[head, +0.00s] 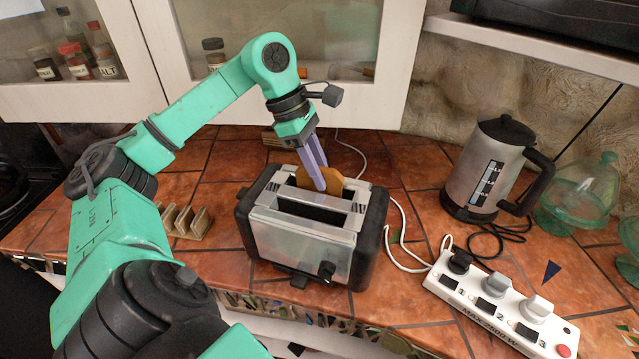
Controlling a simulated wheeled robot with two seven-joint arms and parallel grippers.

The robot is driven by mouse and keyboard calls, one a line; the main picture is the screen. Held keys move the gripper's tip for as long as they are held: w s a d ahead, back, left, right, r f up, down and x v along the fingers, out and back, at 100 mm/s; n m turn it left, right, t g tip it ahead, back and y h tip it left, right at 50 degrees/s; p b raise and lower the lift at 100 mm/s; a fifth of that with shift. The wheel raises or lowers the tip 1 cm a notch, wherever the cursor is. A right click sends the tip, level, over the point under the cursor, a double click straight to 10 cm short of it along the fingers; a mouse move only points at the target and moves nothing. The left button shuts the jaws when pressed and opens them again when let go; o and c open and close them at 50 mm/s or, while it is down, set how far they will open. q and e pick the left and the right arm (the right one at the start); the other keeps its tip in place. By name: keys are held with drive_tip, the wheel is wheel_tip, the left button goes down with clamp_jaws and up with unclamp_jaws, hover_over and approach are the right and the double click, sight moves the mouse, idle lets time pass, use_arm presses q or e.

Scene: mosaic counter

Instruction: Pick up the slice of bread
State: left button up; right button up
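A brown slice of bread (333,183) stands upright in the far slot of the silver and black toaster (300,240), its top edge showing above the slot. My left gripper (322,178) reaches down from above at the bread. One lavender finger is in front of the slice, and the other seems to end behind its top edge. The fingers are close together, and I cannot tell whether they press on the bread. The lower part of the slice is hidden in the toaster. The near slot looks empty. My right gripper is not in view.
A kettle (486,170) and green glassware (582,195) stand at the right. A white power strip (500,305) lies at the front right, with cables behind it. A wooden rack (187,222) is left of the toaster. White cabinets (375,65) hang close behind my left arm.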

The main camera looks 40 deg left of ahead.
use_arm(q)
drive_tip(key=shift+s+f, duration=0.2)
clamp_jaws()
